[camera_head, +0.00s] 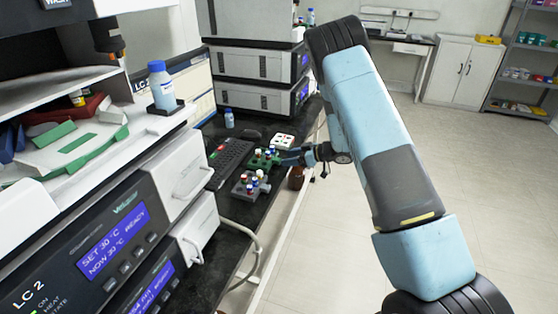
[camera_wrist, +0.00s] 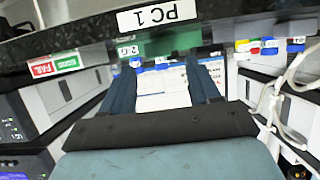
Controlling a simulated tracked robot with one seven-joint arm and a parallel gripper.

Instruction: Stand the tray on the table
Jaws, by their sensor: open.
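A green tray (camera_head: 262,159) holding small vials with coloured caps is on the black table (camera_head: 222,211), near its right edge. My gripper (camera_head: 284,158) reaches in from the right, low beside the tray. In the wrist view, which is upside down, my gripper (camera_wrist: 163,66) is open. The green tray (camera_wrist: 172,43) shows between and beyond its two fingers. I cannot tell whether the fingers touch it. The tray's underside is hidden, so I cannot tell whether it rests fully on the table.
A grey tray (camera_head: 247,189) of vials stands just in front of the green one. A black keyboard (camera_head: 230,160) is to the left and a white block (camera_head: 283,141) behind. Instrument stacks (camera_head: 257,66) line the table. A cable (camera_head: 252,245) hangs at the front. The floor at right is clear.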

